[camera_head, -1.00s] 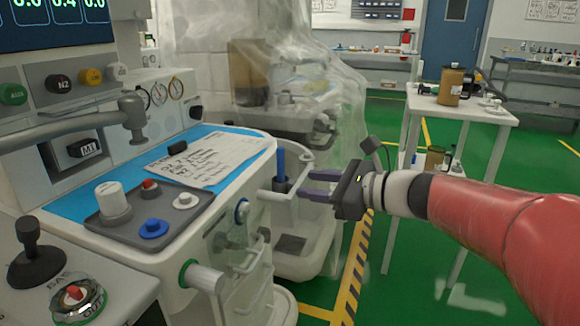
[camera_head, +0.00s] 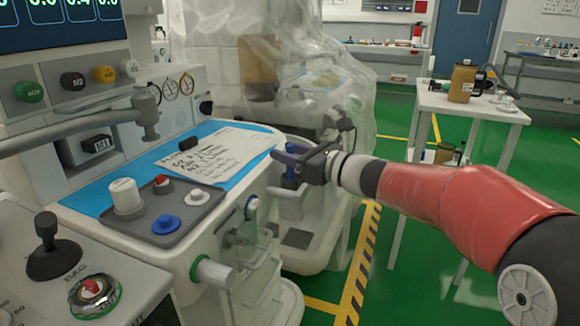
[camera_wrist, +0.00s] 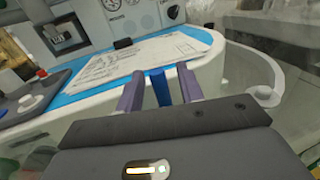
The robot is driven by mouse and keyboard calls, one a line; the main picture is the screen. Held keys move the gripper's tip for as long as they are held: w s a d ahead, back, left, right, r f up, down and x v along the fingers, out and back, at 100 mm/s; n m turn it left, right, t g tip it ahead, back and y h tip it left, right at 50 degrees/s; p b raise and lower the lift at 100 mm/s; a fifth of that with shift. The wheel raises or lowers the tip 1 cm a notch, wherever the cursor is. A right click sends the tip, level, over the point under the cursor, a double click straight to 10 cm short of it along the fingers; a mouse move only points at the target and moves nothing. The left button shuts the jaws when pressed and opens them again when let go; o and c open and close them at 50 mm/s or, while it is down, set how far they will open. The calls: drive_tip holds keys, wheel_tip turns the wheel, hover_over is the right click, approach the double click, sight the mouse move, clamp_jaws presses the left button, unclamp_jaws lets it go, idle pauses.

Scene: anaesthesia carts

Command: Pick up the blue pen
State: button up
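My gripper (camera_head: 287,156) is at the pen's upper part. In the wrist view the pen (camera_wrist: 160,88) stands between my two purple fingers, with a gap on each side. My gripper is open. The pen's lower end is hidden in the wrist view.
A paper sheet (camera_head: 222,154) and a grey tray with knobs (camera_head: 176,222) lie on the blue surface. A clear plastic cover (camera_head: 215,60) hangs behind. A white side table (camera_head: 440,101) with a brown jar (camera_head: 461,84) stands at right.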

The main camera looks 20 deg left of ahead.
clamp_jaws()
drive_tip(key=shift+r, duration=0.1)
